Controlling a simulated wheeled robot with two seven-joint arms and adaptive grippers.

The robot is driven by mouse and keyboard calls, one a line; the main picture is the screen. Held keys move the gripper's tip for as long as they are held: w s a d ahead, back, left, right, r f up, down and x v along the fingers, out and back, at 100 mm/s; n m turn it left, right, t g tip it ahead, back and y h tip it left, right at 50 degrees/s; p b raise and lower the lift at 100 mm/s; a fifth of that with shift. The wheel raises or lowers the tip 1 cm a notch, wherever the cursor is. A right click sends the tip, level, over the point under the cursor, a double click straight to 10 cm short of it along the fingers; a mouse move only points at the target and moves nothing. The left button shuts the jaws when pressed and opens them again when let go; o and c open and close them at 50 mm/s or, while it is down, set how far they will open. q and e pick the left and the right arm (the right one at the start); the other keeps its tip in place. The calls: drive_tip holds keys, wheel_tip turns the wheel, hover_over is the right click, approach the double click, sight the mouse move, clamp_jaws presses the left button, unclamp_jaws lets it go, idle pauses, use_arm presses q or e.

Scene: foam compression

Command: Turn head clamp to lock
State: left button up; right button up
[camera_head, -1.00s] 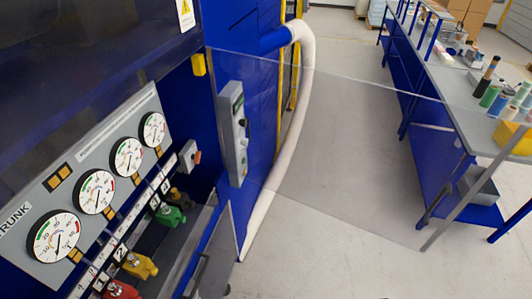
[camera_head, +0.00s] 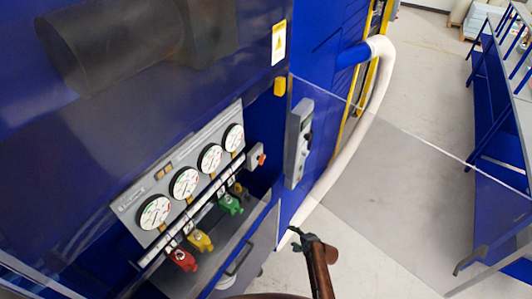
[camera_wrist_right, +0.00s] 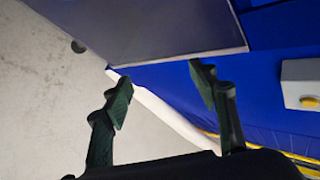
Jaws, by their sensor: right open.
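A grey sloped panel with several round gauges (camera_head: 185,183) is on the blue machine. Below it is a row of coloured handles: red (camera_head: 183,259), yellow (camera_head: 200,241), green (camera_head: 230,204) and a dark one (camera_head: 238,190). Their labels are too small to read, so I cannot tell which is the head clamp. My right gripper (camera_head: 312,243) is at the lower middle of the head view, right of the handles and apart from them. In the right wrist view its two dark fingers (camera_wrist_right: 160,95) are spread with nothing between them. My left gripper is not in view.
A grey control box (camera_head: 298,145) is on the machine's side, beside a clear panel (camera_head: 390,190). A white hose (camera_head: 350,150) runs down behind. Open floor lies right, before a blue bench (camera_head: 490,130).

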drive_tip(key=w+a+r+m+t+y+p, duration=0.15)
drive_tip(key=w+r, duration=0.25)
drive_tip(key=r, duration=0.6)
drive_tip(key=w+a+r+m+y+p, duration=0.1)
drive_tip(key=w+a+r+p, duration=0.15)
drive_tip(key=w+r, duration=0.45)
drive_tip(key=m+t+y+p, duration=0.2)
approach(263, 161)
use_arm(q)
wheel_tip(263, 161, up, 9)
drive_tip(key=p, duration=0.1)
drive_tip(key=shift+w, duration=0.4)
use_arm(e)
drive_tip(key=shift+x, duration=4.15)
drive_tip(key=shift+r, duration=0.2)
drive_tip(key=shift+c, duration=0.3)
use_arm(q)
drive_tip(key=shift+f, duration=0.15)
use_arm(e)
drive_tip(key=c, duration=1.1)
